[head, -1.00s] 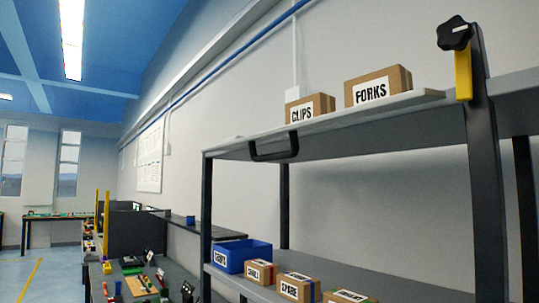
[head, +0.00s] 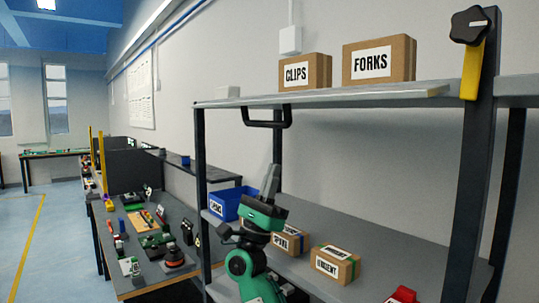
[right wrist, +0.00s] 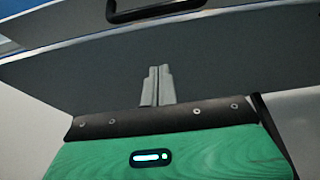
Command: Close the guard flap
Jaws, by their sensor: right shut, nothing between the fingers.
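A grey panel with a black bar handle (head: 267,118) on its underside, which looks like the guard flap (head: 330,98), lies about level at the top of the dark-framed rack. In the right wrist view the grey underside (right wrist: 235,75) of the panel spans the picture, with the handle (right wrist: 155,8) at the top edge. My right gripper (head: 272,172) points up below the handle, apart from it. Its fingers (right wrist: 158,72) are shut together and empty. My left gripper is not in view.
Boxes marked CLIPS (head: 305,72) and FORKS (head: 379,60) stand above the panel. A black knob (head: 469,25) and yellow strip are on the right post (head: 470,170). A blue bin (head: 224,206) and small cartons (head: 335,264) sit on the lower shelf. A cluttered bench stands left.

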